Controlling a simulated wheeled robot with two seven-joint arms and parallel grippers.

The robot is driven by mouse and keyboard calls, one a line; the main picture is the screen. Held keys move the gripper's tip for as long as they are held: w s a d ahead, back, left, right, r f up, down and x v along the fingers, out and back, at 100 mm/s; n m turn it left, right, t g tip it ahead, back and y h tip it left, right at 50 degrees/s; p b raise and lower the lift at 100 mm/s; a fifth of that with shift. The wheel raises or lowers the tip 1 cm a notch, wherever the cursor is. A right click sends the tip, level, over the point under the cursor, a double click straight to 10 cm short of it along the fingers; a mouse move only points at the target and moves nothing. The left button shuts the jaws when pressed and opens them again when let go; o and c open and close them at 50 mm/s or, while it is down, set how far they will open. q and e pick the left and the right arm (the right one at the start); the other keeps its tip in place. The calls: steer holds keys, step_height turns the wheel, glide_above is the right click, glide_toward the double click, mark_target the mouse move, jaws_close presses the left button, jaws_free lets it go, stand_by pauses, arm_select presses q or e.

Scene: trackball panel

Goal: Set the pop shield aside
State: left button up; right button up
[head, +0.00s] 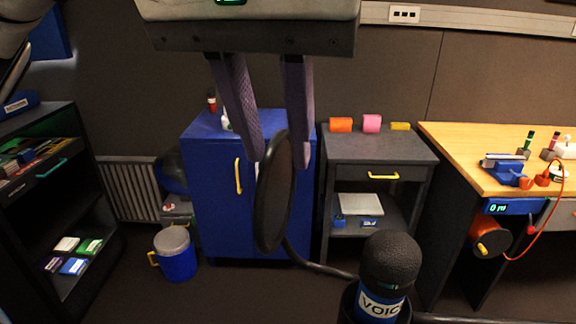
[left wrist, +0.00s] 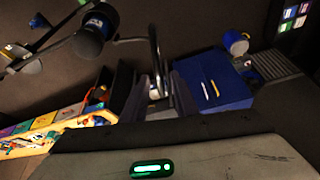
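The pop shield (head: 272,205) is a dark round disc, seen at a slant in the head view, on a thin black gooseneck (head: 325,269). In the left wrist view the pop shield (left wrist: 155,62) shows nearly edge-on as a thin hoop. The microphone (head: 388,262), black with a blue band reading "VOIC", stands to its right. My left gripper (head: 279,160) points down from above. Its two fingers are apart, with the disc's upper part between the tips in the picture; I cannot tell whether either touches it. My right gripper is not in view.
A blue cabinet (head: 215,190) and a dark low cabinet (head: 375,150) stand behind. A wooden workbench (head: 465,150) with tools is at the right. A dark shelf (head: 25,215) is at the left, and a blue jug (head: 175,260) is on the floor.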

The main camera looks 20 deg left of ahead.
mark_target(283, 167)
arm_select(q)
steer(key=x, duration=0.5)
steer(key=shift+r, duration=0.1)
steer(key=shift+c, duration=0.6)
jaws_close()
stand_by(0.6)
